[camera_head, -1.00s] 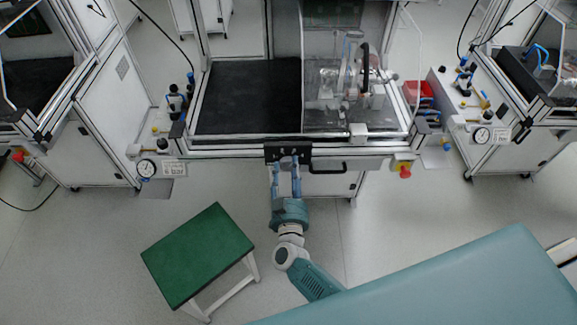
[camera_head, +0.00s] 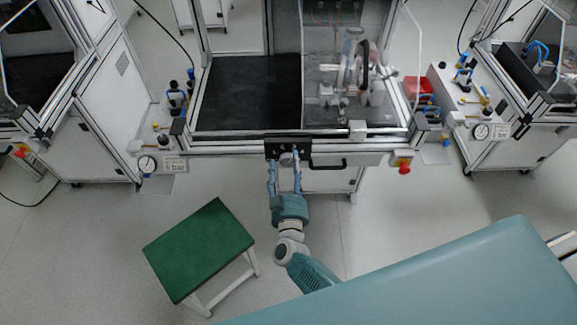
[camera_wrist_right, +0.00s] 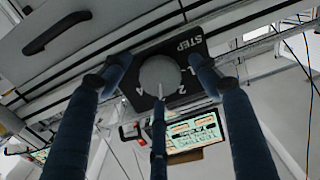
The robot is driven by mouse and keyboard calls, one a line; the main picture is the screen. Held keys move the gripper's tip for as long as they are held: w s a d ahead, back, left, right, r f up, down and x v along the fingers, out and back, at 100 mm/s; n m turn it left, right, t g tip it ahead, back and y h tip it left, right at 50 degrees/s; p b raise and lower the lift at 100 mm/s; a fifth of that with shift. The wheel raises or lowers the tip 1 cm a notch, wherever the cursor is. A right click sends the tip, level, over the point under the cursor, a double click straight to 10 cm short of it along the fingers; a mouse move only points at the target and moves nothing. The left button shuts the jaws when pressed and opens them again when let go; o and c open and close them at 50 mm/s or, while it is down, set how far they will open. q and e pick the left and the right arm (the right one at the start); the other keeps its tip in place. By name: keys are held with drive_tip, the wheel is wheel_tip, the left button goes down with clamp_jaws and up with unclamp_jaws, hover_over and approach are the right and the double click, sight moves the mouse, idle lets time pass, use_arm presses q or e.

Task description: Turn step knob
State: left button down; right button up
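The step knob (camera_wrist_right: 160,76) is a round grey knob on a black plate (camera_wrist_right: 186,52) marked STEP, seen in the right wrist view. In the head view the black plate (camera_head: 271,149) sits on the front rail of the middle station. My right gripper (camera_head: 285,163) is in front of the plate with its fingers spread. In the wrist view the right gripper (camera_wrist_right: 159,64) has one blue finger on each side of the knob and a third below it. Gaps show beside the knob; contact with the third finger cannot be told. My left gripper is not in view.
A black handle (camera_head: 329,166) is just right of the plate. A red emergency button (camera_head: 404,168) is farther right on the rail. A green-topped stool (camera_head: 200,248) stands at the lower left. A teal surface (camera_head: 430,280) fills the lower right. Floor is free between stool and station.

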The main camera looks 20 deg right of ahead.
drive_tip(key=v, duration=0.7)
drive_tip(key=shift+s, duration=0.25)
drive_tip(key=shift+a+r, duration=0.1)
drive_tip(key=s+a+f+n+g+y+b, duration=0.1)
drive_tip(key=s+f+n+g+y, duration=0.1)
drive_tip(key=s+f, duration=0.5)
drive_tip(key=s+a+f+n+g+y, duration=0.1)
drive_tip(key=s+f+g+y, duration=0.15)
drive_tip(key=f, duration=0.85)
drive_tip(key=s+a+f+n+g+y+b, duration=0.1)
drive_tip(key=s+f+n+g+y, duration=0.2)
drive_tip(key=f, duration=0.5)
drive_tip(key=s+d+f+g, duration=0.3)
drive_tip(key=s+d+f, duration=0.1)
drive_tip(key=s, duration=0.6)
drive_tip(key=s+d+f+m+g+h+b, duration=0.1)
drive_tip(key=s+d+f+g, duration=0.2)
drive_tip(key=s+f, duration=0.4)
drive_tip(key=s+d+f+g+h, duration=0.1)
drive_tip(key=s+d+f+g, duration=0.2)
drive_tip(key=s, duration=1)
wheel_tip(320, 180, down, 3)
drive_tip(key=shift+s+d+r+b, duration=0.1)
drive_tip(key=shift+s+d+b, duration=0.2)
drive_tip(key=shift+d, duration=0.55)
